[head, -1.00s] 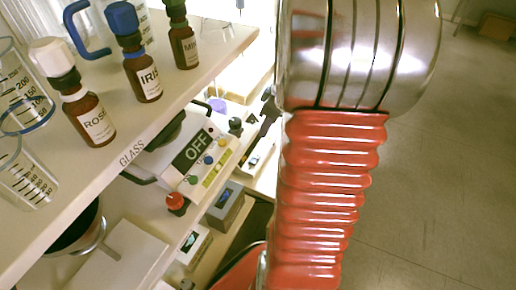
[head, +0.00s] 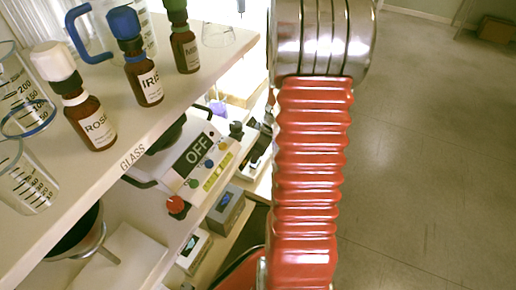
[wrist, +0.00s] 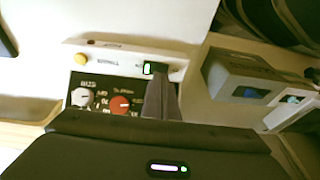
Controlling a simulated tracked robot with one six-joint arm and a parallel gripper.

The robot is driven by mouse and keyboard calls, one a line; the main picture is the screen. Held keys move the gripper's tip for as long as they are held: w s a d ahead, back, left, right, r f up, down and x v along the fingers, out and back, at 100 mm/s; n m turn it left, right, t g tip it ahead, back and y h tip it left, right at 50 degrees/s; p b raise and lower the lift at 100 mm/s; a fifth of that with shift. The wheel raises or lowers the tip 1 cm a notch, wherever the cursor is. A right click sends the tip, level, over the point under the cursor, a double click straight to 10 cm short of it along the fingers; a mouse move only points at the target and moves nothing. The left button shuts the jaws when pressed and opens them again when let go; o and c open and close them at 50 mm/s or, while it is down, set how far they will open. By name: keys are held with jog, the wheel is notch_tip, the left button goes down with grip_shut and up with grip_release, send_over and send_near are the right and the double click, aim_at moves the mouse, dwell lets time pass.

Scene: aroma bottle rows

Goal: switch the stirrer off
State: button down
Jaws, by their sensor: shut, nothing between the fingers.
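In the wrist view, a pale instrument front (wrist: 120,62) has a yellow button, a small rocker switch (wrist: 150,68) with a green-lit part, and a black panel (wrist: 98,92) with a white knob and an orange knob. I cannot tell for sure that this is the stirrer; its lettering is too small to read. My gripper (wrist: 158,84) is shut and empty, its tips right by the rocker switch; I cannot tell whether they touch. In the head view, a device on the lower shelf shows an OFF sign (head: 197,152); my gripper is hidden there.
A grey box (wrist: 240,88) stands right of the instrument in the wrist view. In the head view, brown bottles ROSE (head: 95,125), IRIS (head: 148,85) and a third (head: 186,50) stand on the upper shelf beside glass beakers (head: 25,185).

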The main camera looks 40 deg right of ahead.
jog(key=shift+f, duration=0.65)
jog(key=shift+s+a, duration=0.1)
